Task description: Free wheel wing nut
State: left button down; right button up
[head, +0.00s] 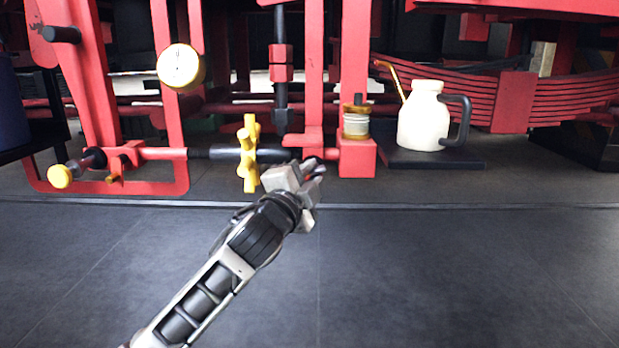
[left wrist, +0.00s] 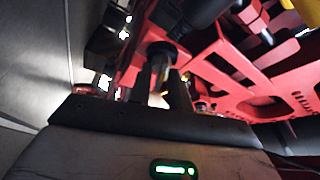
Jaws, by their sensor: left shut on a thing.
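A yellow handwheel with stubby lobes (head: 249,153) stands nearly edge-on, around a dark horizontal shaft (head: 225,152) between red frame parts. My left gripper (head: 313,165) is just right of the handwheel, at the right end of that shaft, in front of the red frame. Its fingers are shut on a small dark part, mostly hidden by the fingers. In the left wrist view the fingers (left wrist: 162,84) close in front of a dark round end (left wrist: 162,52) among red framework. I cannot tell for sure whether the gripped part is the wing nut. My right gripper is not in view.
A cream oil can (head: 423,118) stands on a dark tray (head: 440,161). A round gauge (head: 180,66) is at upper left. The floor in front is clear.

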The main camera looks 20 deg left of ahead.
pick_arm(q)
jog(key=c, duration=1.6)
grip_release()
jog(key=shift+o, duration=0.2)
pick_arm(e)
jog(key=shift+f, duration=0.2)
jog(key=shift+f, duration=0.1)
pick_arm(q)
jog(key=s+a+f+p, duration=0.1)
jog(key=s+f, duration=0.1)
jog(key=s, duration=1.3)
jog(key=shift+s+a+p, duration=0.25)
jog(key=shift+s+p, duration=0.1)
jog(key=shift+p, duration=0.05)
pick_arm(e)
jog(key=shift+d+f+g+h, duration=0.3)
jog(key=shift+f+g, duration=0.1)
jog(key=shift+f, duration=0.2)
pick_arm(q)
jog(key=shift+f, duration=0.1)
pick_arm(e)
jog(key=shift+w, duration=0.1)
